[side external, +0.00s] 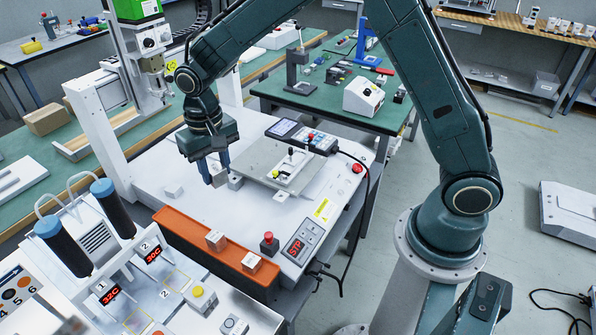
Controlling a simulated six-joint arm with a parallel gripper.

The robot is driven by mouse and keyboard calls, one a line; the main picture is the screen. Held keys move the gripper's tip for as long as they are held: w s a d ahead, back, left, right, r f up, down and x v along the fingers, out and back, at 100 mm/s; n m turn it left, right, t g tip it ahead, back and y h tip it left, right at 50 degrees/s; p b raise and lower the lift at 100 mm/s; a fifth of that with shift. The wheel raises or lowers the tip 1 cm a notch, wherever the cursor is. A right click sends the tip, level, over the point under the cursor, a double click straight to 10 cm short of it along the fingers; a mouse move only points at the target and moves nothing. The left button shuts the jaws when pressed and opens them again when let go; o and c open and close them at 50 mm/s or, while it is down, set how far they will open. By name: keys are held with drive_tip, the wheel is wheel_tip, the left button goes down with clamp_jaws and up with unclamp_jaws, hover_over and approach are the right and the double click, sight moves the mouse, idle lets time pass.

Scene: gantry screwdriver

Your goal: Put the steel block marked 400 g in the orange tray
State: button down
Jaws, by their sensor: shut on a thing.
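My gripper (217,172) points down over the white machine bed, with its blue-grey fingers shut on a small steel block (219,180). The fingers partly cover that block, and I cannot read its marking. Whether it touches the bed is unclear. Another small grey block (236,183) is just right of the fingers. The long orange tray (183,227) lies along the bed's front edge, nearer the camera than my gripper. Two pale blocks with orange-brown marks (216,240) (251,262) are at the tray.
A grey plate with a fixture (290,172) is right of my gripper, with a handheld controller (315,141) behind it. A red button (269,243) and an STP display (296,247) are at the front right. The white gantry column (98,140) stands left.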

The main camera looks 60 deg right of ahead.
drive_tip(key=s+a+n, duration=0.3)
drive_tip(key=s+a, duration=0.1)
drive_tip(key=s, duration=0.1)
hover_over(239, 259)
wheel_tip(239, 259, down, 17)
drive_tip(key=shift+r, duration=0.1)
idle(0.5)
drive_tip(key=shift+f, duration=1.95)
drive_tip(key=shift+s+f, duration=0.1)
drive_tip(key=shift+f, duration=0.25)
drive_tip(key=shift+f, duration=0.15)
drive_tip(key=c, duration=1.1)
unclamp_jaws()
drive_tip(key=shift+f, duration=0.1)
